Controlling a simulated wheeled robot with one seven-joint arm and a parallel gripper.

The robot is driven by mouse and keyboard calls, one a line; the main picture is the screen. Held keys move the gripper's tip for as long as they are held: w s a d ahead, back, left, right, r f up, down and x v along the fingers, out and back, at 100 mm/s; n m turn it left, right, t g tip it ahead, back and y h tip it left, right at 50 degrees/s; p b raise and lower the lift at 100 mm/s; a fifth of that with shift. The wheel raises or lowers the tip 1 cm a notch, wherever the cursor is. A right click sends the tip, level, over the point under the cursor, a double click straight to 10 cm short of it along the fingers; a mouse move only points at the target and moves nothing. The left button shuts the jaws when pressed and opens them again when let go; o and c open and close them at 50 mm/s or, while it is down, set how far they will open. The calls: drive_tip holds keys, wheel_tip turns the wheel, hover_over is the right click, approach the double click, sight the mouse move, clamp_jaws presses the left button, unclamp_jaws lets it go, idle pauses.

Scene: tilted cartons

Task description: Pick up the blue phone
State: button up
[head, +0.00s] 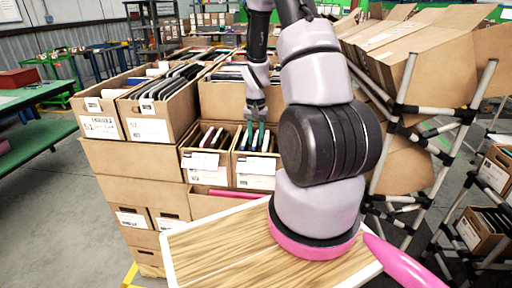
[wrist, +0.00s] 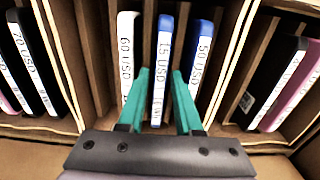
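In the wrist view a blue phone (wrist: 163,52) with a white spine labelled in USD stands on edge in a carton compartment. My gripper (wrist: 160,74) has teal fingers, one on each side of this phone's spine. Narrow gaps show between the fingers and the phone, so the gripper looks open. A second blue phone (wrist: 202,52), labelled 50 USD, stands just right of the right finger. In the head view my gripper (head: 255,128) points down into the small middle carton (head: 255,181); the phone between the fingers cannot be made out there.
A white phone (wrist: 126,50) labelled 60 USD stands just left of the left finger. Cardboard dividers and carton walls are close on both sides. A neighbouring carton (head: 206,174) holds more phones. A wooden-topped surface (head: 215,255) lies in front; a tube rack (head: 440,150) with tilted cartons stands right.

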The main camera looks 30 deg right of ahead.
drive_tip(key=shift+f, duration=0.1)
drive_tip(key=shift+c, duration=0.3)
clamp_jaws()
